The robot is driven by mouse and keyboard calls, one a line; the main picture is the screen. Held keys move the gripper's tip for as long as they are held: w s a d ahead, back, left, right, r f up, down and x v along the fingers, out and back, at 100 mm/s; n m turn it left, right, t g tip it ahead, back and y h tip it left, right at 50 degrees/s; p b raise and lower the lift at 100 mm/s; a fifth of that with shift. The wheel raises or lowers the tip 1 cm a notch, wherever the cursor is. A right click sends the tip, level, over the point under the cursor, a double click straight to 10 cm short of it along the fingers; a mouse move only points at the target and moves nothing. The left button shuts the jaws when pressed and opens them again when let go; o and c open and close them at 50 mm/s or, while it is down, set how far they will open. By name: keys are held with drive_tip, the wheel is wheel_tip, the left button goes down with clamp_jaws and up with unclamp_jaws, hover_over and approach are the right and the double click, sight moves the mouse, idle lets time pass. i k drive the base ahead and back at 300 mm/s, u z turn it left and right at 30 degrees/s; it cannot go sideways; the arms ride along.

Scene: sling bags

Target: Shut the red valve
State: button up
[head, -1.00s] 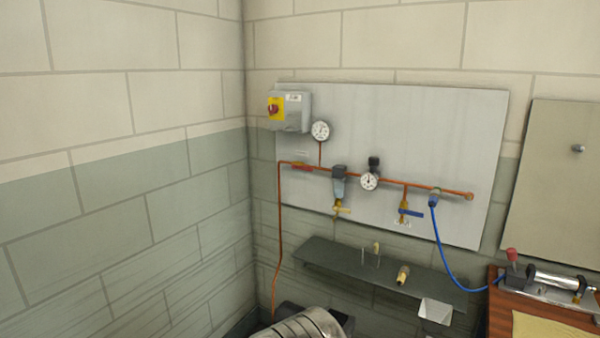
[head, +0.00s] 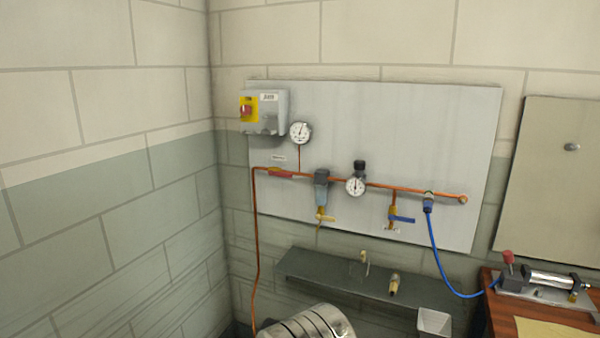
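The red valve handle (head: 281,173) sits on the copper pipe (head: 340,182) at the left part of the grey wall panel. The handle looks roughly in line with the pipe, but it is small here and its exact angle is hard to tell. A small label shows just above it. My gripper is not in view. A rounded metallic thing (head: 312,326) shows at the bottom edge; I cannot tell what it is.
A switch box (head: 264,111) and two gauges (head: 300,132) (head: 355,186) are on the panel, with a blue-handled valve (head: 402,219) at right. A shelf (head: 330,268) juts out below. A blue hose (head: 441,262) runs to a wooden bench (head: 497,318).

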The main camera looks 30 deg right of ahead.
sight(271, 172)
drive_tip(key=i, duration=0.85)
drive_tip(key=u, duration=0.55)
drive_tip(key=i, duration=0.45)
drive_tip(key=u, duration=0.3)
